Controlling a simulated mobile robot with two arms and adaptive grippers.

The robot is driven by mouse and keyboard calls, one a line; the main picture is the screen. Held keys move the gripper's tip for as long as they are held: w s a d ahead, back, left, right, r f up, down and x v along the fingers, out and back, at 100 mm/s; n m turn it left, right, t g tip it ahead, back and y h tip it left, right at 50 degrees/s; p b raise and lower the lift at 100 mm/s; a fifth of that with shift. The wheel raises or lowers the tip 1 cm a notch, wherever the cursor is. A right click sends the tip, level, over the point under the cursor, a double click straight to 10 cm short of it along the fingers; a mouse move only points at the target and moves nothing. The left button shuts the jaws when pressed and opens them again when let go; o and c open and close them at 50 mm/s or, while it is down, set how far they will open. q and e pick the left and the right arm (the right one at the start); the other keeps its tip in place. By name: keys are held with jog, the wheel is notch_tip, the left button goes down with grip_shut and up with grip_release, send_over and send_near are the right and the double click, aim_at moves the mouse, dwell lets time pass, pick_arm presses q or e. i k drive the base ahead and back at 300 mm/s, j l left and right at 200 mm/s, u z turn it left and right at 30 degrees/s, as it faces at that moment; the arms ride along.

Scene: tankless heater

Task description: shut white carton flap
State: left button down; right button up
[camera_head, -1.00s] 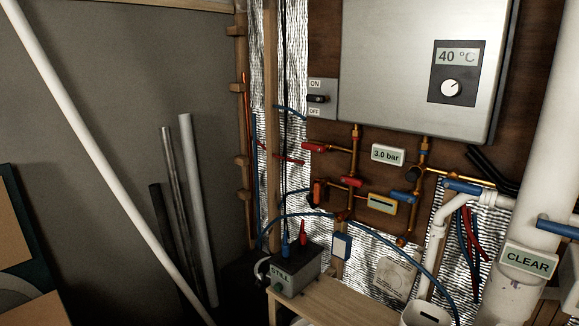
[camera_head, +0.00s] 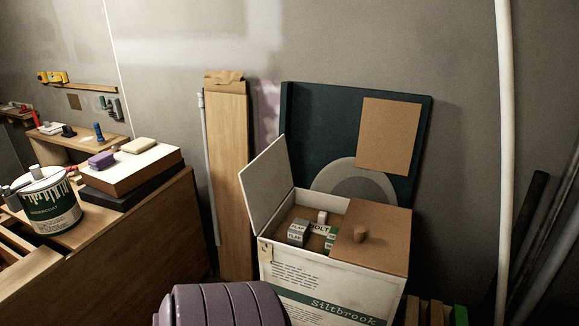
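A white carton (camera_head: 286,290) lettered "Siltbrook" stands in the lower middle of the head view. Its white flap (camera_head: 266,182) stands up, open, along the carton's left side. The left part of the top is open and shows several small labelled boxes (camera_head: 297,233) inside. The carton's lower end is cut off by the picture edge. Neither of my grippers is in view.
A ribbed purple-grey rounded shape (camera_head: 222,305) is close at the bottom, left of the carton. A wooden bench (camera_head: 110,238) with a paint can (camera_head: 50,205) is on the left. Wooden boards (camera_head: 229,170) and a dark panel (camera_head: 335,120) lean behind the carton. A white pipe (camera_head: 506,130) slants at right.

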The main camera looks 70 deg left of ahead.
aim_at(265, 183)
jog(key=u, duration=2.5)
